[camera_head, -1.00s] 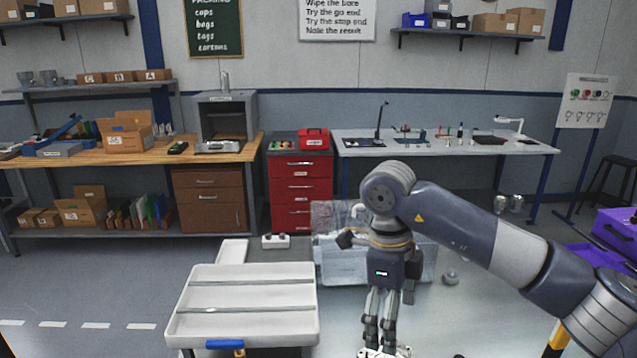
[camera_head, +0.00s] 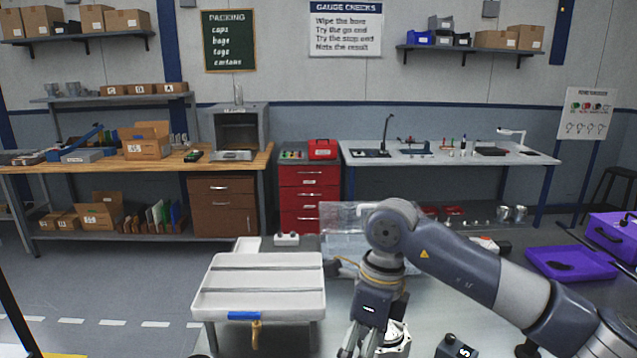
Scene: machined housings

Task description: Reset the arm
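My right arm comes in from the right and bends down at its grey wrist joint. Its gripper (camera_head: 361,342) points down at the bottom edge, where the fingertips are cut off, so I cannot tell whether it is open or shut. A pale metal housing (camera_head: 397,342) stands on the bench just right of the fingers. I cannot tell whether they touch. My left gripper is not in view.
A white ribbed tray (camera_head: 265,265) stands left of my gripper. A clear bin (camera_head: 335,215) is partly hidden behind my arm. A dark numbered block (camera_head: 455,347) lies at the bottom edge. A purple tray (camera_head: 570,263) is at the right.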

